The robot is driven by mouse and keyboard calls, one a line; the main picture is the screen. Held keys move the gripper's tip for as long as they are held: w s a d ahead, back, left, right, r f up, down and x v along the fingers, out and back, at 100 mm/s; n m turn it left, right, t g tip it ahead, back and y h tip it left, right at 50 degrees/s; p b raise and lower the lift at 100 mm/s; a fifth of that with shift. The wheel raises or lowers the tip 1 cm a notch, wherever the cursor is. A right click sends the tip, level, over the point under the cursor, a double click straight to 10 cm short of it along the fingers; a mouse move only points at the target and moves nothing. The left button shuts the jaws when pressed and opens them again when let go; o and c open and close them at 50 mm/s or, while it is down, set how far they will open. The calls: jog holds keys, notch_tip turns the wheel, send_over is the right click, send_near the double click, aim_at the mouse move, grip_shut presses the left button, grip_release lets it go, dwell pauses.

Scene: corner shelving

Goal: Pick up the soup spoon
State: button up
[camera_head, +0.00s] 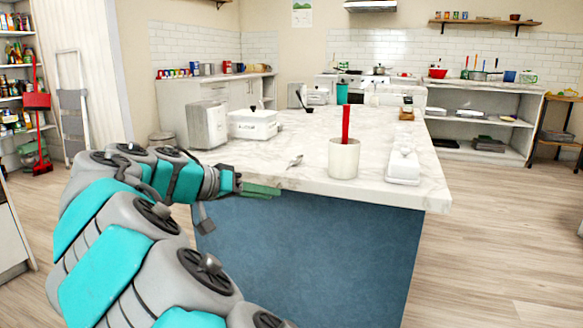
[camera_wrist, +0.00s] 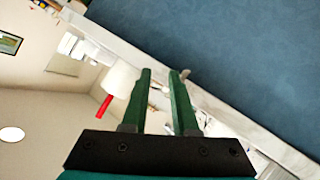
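A small silver utensil, which looks like the soup spoon (camera_head: 295,161), lies on the white marble island top (camera_head: 260,172), near its front edge and left of a white crock. My gripper (camera_head: 277,191), with green fingers, is at the island's front edge, nearer to me than the spoon and a little left of it. In the wrist view my gripper (camera_wrist: 163,72) is open, with a clear gap between the fingers. A small greyish piece, perhaps the spoon (camera_wrist: 186,74), shows beside the right fingertip there; I cannot tell whether they touch.
The white crock (camera_head: 343,160) with a red handle (camera_head: 346,124) stands right of the spoon. The marble around the spoon is clear.

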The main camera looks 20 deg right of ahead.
jog(key=w+a+t, duration=0.1)
jog(key=w+a, duration=0.1)
jog(key=a, duration=0.2)
jog(key=w+r+x, duration=0.1)
jog(key=x, duration=0.7)
jog(key=shift+s+a, duration=0.1)
jog(key=shift+c, duration=0.2)
grip_shut()
